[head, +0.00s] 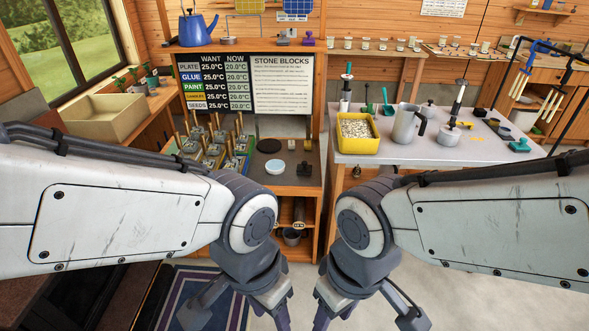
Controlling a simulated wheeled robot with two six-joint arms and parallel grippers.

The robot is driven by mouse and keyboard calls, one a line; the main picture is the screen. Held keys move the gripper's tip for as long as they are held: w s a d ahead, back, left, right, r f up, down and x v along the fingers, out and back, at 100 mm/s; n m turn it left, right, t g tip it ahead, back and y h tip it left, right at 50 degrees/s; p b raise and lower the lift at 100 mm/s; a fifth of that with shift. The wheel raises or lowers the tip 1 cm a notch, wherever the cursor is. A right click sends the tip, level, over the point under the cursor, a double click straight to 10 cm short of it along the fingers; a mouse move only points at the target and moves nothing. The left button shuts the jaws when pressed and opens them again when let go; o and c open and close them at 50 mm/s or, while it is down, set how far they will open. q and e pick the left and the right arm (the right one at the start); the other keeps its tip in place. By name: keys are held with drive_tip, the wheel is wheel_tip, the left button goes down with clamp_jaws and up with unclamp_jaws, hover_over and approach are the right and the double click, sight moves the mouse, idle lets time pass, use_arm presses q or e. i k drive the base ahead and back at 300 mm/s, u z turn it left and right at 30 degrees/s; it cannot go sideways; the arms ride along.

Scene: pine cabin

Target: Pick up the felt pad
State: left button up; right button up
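No thing in the head view is plainly a felt pad. A dark, flat round disc (269,145) lies on the wooden bench in the middle, and it may be the pad. A pale blue-white round piece (276,167) lies just in front of it. My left gripper (272,312) and my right gripper (333,312) hang low at the bottom centre, side by side and apart, well short of the bench. Their tips run to or past the bottom edge, so their opening is unclear. I see nothing held in either.
A grey table (370,150) at right carries a yellow tub (358,143) of pale bits, a metal jug (407,122) and stamp-like tools. Several handled blocks crowd the bench's left part. A dark block (304,169) sits at its right front. A sign board (246,84) stands behind.

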sight(304, 168)
drive_tip(key=z, duration=0.2)
drive_tip(key=i, duration=1.65)
drive_tip(key=u, duration=0.95)
drive_tip(key=i, duration=0.45)
drive_tip(key=u, duration=0.3)
